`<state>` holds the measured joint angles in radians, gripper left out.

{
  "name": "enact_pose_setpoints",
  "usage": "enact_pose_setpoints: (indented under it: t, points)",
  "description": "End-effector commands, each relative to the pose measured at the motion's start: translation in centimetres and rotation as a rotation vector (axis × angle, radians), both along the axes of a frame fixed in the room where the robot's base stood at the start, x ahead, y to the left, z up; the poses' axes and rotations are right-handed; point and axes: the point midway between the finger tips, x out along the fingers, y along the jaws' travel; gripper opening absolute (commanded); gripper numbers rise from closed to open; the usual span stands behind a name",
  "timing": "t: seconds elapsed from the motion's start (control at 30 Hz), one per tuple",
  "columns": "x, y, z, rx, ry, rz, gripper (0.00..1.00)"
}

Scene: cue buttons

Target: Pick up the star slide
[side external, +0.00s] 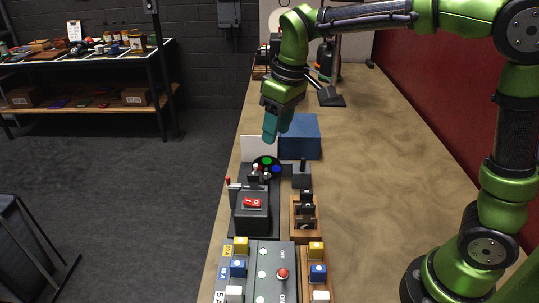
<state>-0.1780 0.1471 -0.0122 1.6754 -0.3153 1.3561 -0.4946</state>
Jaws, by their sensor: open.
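My gripper (270,136), with teal fingers pointing down, is above the far part of the row of devices, close over a black panel with green and blue round spots (267,161). It holds nothing that I can see. I cannot make out a star mark on anything. Dark upright pieces (306,207) stand in a small wooden rack (293,228) nearer the camera, apart from my gripper; their markings are too small to read.
A blue box (300,135) stands just behind and right of my gripper. A grey block with an upright post (302,174), a red rocker switch (252,203) and a grey panel with a red knob (282,273) line the table's left side. The table's right side (385,180) is mostly clear.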

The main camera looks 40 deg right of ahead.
Motion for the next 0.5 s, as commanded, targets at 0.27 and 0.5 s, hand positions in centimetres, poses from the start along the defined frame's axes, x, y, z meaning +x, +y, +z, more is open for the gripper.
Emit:
enact_pose_setpoints:
  t: [0.27,0.5]
  points:
    - [6.5,2.1,0.0,-0.125,0.114,0.392,0.47]
    - [5.9,2.0,1.0,-0.129,0.137,0.529,0.47]
